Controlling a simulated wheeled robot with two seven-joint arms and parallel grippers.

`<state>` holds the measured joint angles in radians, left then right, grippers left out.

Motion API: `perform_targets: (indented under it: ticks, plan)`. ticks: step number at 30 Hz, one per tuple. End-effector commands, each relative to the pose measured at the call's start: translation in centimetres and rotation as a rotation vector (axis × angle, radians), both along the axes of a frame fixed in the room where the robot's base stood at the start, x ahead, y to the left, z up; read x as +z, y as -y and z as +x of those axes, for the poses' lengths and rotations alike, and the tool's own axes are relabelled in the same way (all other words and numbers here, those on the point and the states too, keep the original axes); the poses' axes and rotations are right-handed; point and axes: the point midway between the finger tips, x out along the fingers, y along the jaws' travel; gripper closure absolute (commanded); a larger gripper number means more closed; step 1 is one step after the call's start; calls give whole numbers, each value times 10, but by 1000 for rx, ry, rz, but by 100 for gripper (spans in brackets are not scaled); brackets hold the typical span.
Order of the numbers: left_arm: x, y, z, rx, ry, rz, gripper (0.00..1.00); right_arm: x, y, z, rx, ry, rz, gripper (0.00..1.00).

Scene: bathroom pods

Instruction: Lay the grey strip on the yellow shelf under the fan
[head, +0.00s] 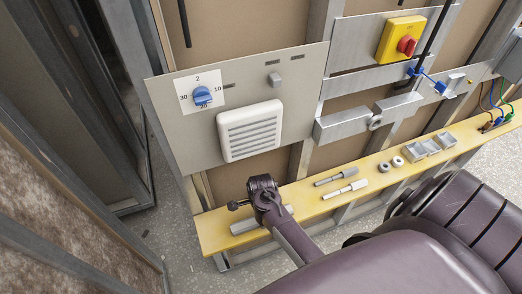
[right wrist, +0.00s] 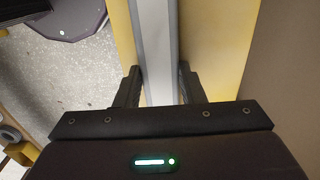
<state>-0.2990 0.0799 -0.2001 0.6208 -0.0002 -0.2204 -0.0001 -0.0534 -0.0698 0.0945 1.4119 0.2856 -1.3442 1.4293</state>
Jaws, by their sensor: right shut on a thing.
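The grey strip (head: 243,227) is at the left part of the yellow shelf (head: 215,236), lengthwise along it, below the white louvred fan (head: 250,131). It lies on the shelf or just above it; I cannot tell whether they touch. My right gripper (head: 266,207) is over the strip's middle and hides part of it. In the right wrist view, the right gripper (right wrist: 160,84) is shut on the strip (right wrist: 156,35), which runs away between the fingers, with the yellow shelf (right wrist: 205,35) on both sides. My left gripper is not in view.
On the shelf, to the right of the strip, are two metal pins (head: 338,176), two rings (head: 391,165) and metal trays (head: 426,150). A panel with a blue dial (head: 202,96) rises behind the shelf. A red and yellow switch (head: 403,42) is at upper right.

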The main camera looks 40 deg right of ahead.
Motion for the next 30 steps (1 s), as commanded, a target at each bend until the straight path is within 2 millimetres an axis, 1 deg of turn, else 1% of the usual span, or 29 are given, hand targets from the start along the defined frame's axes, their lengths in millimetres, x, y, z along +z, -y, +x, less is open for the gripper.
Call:
perform_targets:
  ticks: [9,10,15,23,26,30]
  plan:
    - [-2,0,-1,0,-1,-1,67,-3,0,0,-1,1,0,88]
    - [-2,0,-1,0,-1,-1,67,-3,0,0,-1,1,0,63]
    - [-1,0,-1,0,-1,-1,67,-3,0,0,-1,1,0,43]
    - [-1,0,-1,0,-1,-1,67,-2,0,0,0,1,0,43]
    - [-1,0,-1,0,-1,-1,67,2,1,0,1,1,-1,43]
    - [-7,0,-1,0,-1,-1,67,18,1,1,1,3,-3,43]
